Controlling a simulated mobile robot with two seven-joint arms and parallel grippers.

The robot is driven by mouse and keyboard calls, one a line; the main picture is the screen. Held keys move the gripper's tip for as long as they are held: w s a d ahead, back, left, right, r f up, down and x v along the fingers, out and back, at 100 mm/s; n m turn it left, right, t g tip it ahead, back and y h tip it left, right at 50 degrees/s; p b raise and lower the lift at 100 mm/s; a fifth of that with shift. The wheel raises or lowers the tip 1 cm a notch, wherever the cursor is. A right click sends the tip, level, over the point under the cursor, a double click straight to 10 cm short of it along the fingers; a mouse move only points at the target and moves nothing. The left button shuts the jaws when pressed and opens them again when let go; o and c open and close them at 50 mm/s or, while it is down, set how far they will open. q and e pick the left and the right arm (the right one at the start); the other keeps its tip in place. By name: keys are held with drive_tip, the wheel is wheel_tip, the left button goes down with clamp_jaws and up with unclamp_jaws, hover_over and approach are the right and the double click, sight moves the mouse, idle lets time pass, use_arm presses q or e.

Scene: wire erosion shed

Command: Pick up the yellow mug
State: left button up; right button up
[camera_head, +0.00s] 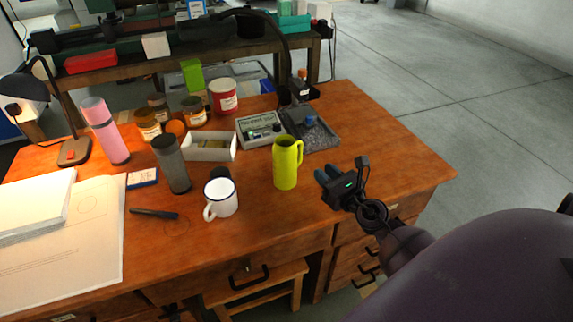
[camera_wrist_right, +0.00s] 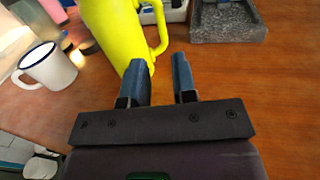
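The yellow mug (camera_head: 286,162) is tall, with a handle on its right side, and stands upright on the wooden desk. It also shows in the right wrist view (camera_wrist_right: 112,28), just beyond and left of the fingertips, its handle curving above the gap between them. My right gripper (camera_head: 326,177) is right of the mug, low over the desk. In the right wrist view the two fingers of the gripper (camera_wrist_right: 158,72) are apart with nothing between them. The left fingertip overlaps the mug's lower edge; I cannot tell whether they touch. My left gripper is not in view.
A white enamel mug (camera_head: 221,199) stands left of the yellow mug. A grey tray (camera_head: 322,138) and a white box (camera_head: 209,147) lie behind. A dark grey cylinder (camera_head: 172,165) and a pink bottle (camera_head: 105,131) stand further left. The desk's right side is clear.

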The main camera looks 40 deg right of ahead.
drive_tip(key=shift+w+d, duration=0.2)
drive_tip(key=shift+w, duration=4.9)
clamp_jaws()
